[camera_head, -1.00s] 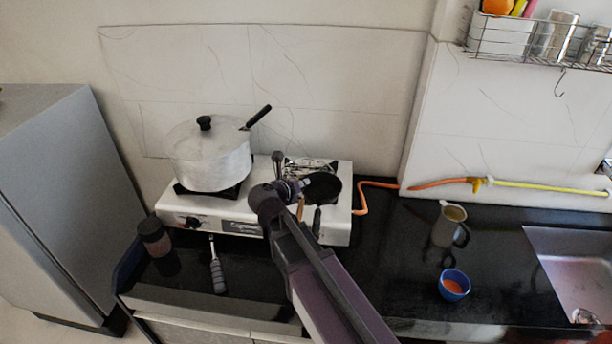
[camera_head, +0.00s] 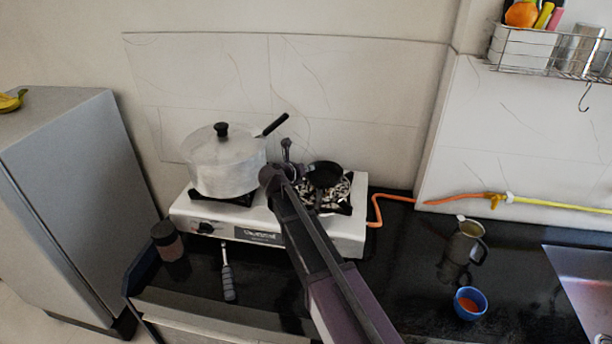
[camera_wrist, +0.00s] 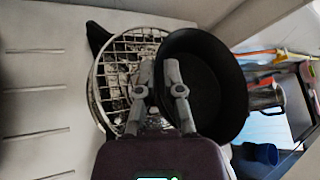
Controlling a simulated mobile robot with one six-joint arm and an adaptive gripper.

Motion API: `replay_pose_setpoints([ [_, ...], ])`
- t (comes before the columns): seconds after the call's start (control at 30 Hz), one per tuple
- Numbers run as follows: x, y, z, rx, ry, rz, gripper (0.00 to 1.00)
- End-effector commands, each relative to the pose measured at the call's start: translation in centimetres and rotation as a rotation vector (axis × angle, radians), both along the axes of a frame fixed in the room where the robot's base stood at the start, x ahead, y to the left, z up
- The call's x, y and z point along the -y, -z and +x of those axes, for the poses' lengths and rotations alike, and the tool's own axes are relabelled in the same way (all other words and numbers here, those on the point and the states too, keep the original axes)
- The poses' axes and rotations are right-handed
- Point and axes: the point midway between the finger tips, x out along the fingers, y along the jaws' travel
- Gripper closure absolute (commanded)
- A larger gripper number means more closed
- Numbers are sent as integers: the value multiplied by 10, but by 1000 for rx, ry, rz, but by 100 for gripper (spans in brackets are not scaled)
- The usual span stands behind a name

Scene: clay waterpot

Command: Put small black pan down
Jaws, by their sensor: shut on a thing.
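The small black pan (camera_head: 325,173) is held over the back part of the right burner (camera_head: 335,198) of the white stove (camera_head: 350,232). I cannot tell whether it touches the burner. My gripper (camera_head: 298,170) is at the pan's left side and is shut on its rim. In the wrist view, my gripper (camera_wrist: 159,72) has one finger inside the pan (camera_wrist: 205,90) and one outside. The round wire grate (camera_wrist: 112,70) shows to the left of the pan there, partly covered by it.
A lidded silver pot (camera_head: 225,168) stands on the left burner, its neighbour's black handle beside it. A dark jar (camera_head: 167,242), a grey-handled tool (camera_head: 227,275), a metal jug (camera_head: 462,245) and a blue cup (camera_head: 469,303) stand or lie on the black counter. An orange hose (camera_head: 376,208) runs right.

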Motion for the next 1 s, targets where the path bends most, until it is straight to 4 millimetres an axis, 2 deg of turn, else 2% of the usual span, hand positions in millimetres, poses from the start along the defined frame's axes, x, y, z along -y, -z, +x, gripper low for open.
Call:
replay_pose_setpoints([
  [0.1, -2, 1, 11, 0, 0, -2, 100],
  [0.57, -3, 1, 15, 0, 0, -2, 100],
  [0.73, -5, 3, 29, 0, 0, -2, 100],
  [1.0, -5, 27, 26, 0, 0, -2, 100],
])
